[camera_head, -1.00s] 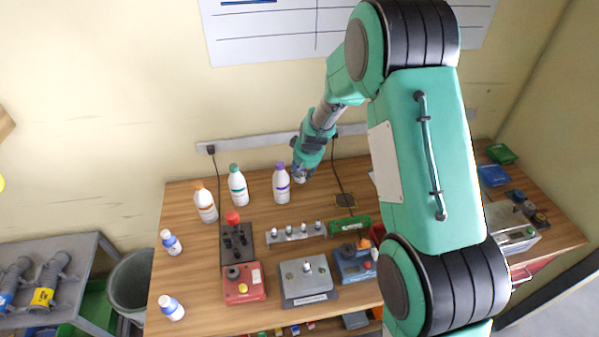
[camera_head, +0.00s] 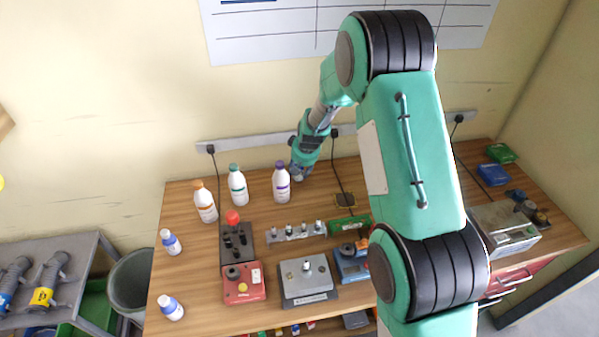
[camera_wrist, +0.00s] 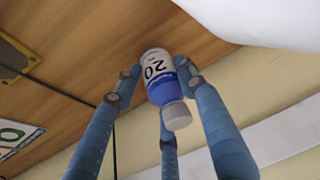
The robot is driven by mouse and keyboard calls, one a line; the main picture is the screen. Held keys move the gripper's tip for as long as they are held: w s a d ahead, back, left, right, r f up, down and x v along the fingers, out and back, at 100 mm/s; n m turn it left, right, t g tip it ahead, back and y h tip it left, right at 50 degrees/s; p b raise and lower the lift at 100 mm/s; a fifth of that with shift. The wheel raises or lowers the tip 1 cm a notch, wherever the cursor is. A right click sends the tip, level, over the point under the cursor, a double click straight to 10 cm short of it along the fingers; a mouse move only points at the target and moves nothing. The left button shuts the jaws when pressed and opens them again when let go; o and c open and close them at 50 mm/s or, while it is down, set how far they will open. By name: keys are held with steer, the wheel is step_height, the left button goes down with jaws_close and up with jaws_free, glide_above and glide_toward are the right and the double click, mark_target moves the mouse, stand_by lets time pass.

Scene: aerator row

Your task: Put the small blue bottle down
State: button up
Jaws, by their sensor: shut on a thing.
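In the head view my gripper (camera_head: 300,170) is at the back of the table, just right of the white bottle with a purple cap (camera_head: 281,182). The held bottle is mostly hidden there.
A green-capped bottle (camera_head: 237,186) and an orange-capped bottle (camera_head: 205,202) stand further left. Two small blue-labelled bottles stand at the left edge, one farther back (camera_head: 171,242) and one nearer (camera_head: 170,307). A metal valve strip (camera_head: 296,232) lies in front of my gripper.

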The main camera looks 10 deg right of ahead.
steer(key=shift+f, duration=0.6)
steer(key=shift+f, duration=0.1)
steer(key=o, duration=1.3)
steer(key=shift+o, duration=0.2)
steer(key=shift+r, duration=0.2)
steer(key=p+v, duration=0.1)
steer(key=v, duration=1)
steer(key=shift+s+r, duration=0.2)
steer(key=shift+r, duration=0.2)
